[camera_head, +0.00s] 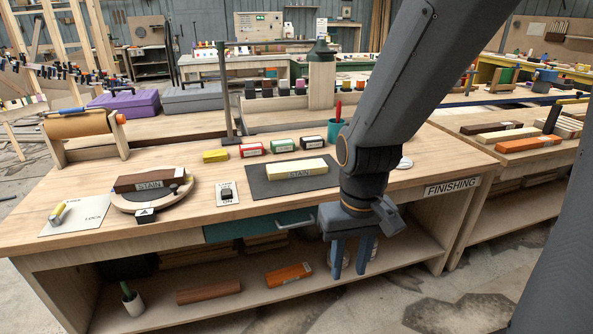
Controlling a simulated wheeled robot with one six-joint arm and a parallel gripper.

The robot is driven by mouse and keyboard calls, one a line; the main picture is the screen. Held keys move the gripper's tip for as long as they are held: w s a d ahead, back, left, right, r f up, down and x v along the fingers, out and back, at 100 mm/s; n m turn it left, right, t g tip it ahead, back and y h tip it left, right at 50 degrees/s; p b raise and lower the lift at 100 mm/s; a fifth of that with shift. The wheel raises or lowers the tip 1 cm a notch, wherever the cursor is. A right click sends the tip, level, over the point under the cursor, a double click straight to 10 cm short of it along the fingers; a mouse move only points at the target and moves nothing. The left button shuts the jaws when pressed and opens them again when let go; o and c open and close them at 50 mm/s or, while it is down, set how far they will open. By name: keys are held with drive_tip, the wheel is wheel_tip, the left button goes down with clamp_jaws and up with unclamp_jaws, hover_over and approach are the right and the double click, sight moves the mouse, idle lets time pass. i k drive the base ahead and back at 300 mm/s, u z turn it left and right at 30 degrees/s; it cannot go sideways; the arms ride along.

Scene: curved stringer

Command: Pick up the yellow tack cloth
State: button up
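A small flat yellow piece (215,156), which looks like the yellow tack cloth, lies on the workbench top (75,190). It sits toward the back, left of a row of red, green and dark labelled blocks. My gripper (350,270) points down with its two blue fingers apart and nothing seen between them. It shows in front of the bench's front edge, to the right of and well away from the yellow piece. The piece is in plain view.
A dark mat (262,188) with a pale block lies between the yellow piece and my arm. A lamp post (226,100) stands just behind the piece. A turntable (125,199) with a "STAIN" block, a switch plate (227,200) and a teal cup (334,130) are nearby.

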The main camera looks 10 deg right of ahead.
sight(220, 154)
drive_tip(key=u, duration=0.1)
drive_tip(key=i, duration=1.3)
drive_tip(key=z, duration=0.35)
